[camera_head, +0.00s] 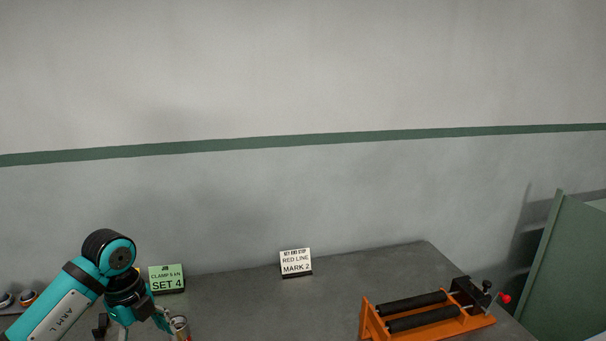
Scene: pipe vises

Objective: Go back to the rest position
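My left arm comes in from the lower left, teal and black with a white panel. Its gripper (143,322) points down near the bottom edge of the head view, and its fingertips are partly cut off. I cannot tell whether it is open or shut. A small metallic cylinder end (180,326) with some red on it shows right beside the gripper; whether they touch is unclear. My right gripper is not in view.
The grey bench (330,306) carries a green "SET 4" sign (167,279), a white "RED LINE MARK 2" sign (296,263) and an orange fixture (429,327) with black rollers. A green panel (573,268) stands at the right. The bench's middle is clear.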

